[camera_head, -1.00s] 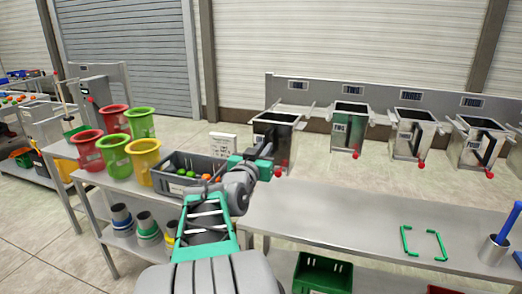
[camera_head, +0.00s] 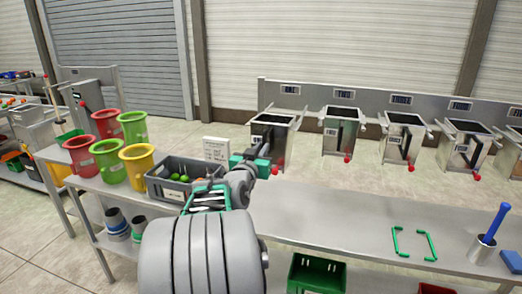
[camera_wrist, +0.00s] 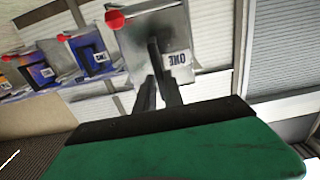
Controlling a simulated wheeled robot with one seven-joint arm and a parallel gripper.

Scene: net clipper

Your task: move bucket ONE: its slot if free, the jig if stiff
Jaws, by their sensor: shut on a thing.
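Bucket ONE (camera_head: 268,136) is a shiny metal box with an open top and a red ball low on its front. It hangs at the left end of the row, below the ONE sign (camera_head: 290,90). My gripper (camera_wrist: 160,92) is shut on the bucket's front; its dark fingers reach beside the ONE label in the wrist view, where the bucket (camera_wrist: 155,40) appears upside down. The fingers hide the exact part held. In the head view my gripper (camera_head: 262,152) covers part of the bucket's front. Green corner brackets (camera_head: 396,241), perhaps the jig, lie on the table (camera_head: 330,222).
Buckets TWO (camera_head: 341,133), THREE (camera_head: 400,138) and FOUR (camera_head: 463,146) hang to the right. A grey crate (camera_head: 165,185) with produce, a white notice (camera_head: 216,149) and coloured buckets stand left. A metal cup (camera_head: 482,250) with a blue-handled tool stands right. The table's middle is clear.

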